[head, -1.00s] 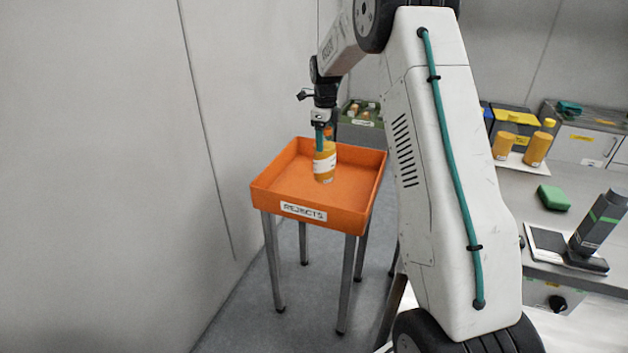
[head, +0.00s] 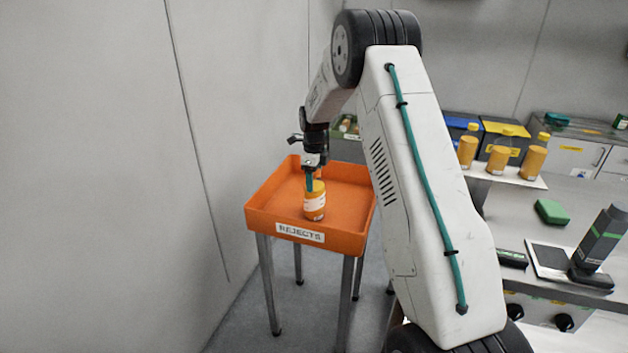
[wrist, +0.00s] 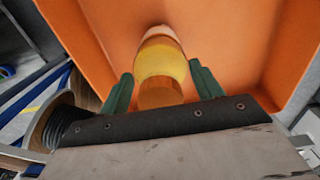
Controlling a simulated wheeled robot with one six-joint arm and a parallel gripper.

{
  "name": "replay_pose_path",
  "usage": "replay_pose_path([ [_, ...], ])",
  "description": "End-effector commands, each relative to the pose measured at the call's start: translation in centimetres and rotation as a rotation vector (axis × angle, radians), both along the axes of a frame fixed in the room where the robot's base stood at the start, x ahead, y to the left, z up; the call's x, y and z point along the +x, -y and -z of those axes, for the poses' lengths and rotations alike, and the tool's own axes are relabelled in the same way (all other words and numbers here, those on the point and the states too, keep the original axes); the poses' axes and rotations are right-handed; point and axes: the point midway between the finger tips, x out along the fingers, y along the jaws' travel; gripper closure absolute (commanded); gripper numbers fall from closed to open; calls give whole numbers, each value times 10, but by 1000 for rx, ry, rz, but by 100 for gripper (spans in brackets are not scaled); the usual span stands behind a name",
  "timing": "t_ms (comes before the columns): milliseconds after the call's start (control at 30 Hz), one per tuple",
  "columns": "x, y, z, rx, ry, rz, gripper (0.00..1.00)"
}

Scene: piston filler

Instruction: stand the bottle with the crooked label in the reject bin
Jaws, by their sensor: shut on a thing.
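An orange bottle with a white label (head: 314,203) is upright inside the orange reject bin (head: 272,226), whose front sign reads REJECTS. My gripper (head: 315,184) points down from above and is shut on the bottle near its top. In the wrist view the bottle (wrist: 160,62) sits between the two green fingers of my gripper (wrist: 160,88), with the bin's floor (wrist: 100,30) behind it. I cannot tell whether the bottle's base touches the bin floor. The label's slant is too small to judge.
Several similar orange bottles (head: 500,157) stand on a white board at the right. A green block (head: 551,211) and a dark device (head: 598,243) are on the bench. A grey wall (head: 90,170) is left of the bin. The rest of the bin floor looks clear.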

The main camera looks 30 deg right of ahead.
Motion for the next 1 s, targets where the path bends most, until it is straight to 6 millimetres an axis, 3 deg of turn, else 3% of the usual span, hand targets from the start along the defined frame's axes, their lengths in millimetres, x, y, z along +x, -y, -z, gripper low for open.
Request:
replay_pose_path([
  [400, 1, 0, 7, 0, 3, 0, 99],
  [433, 0, 0, 8, 0, 1, 0, 30],
  [500, 0, 0, 8, 0, 1, 0, 13],
  [833, 0, 0, 4, -1, 2, 0, 13],
  [1000, 1, 0, -19, -1, 5, 0, 13],
])
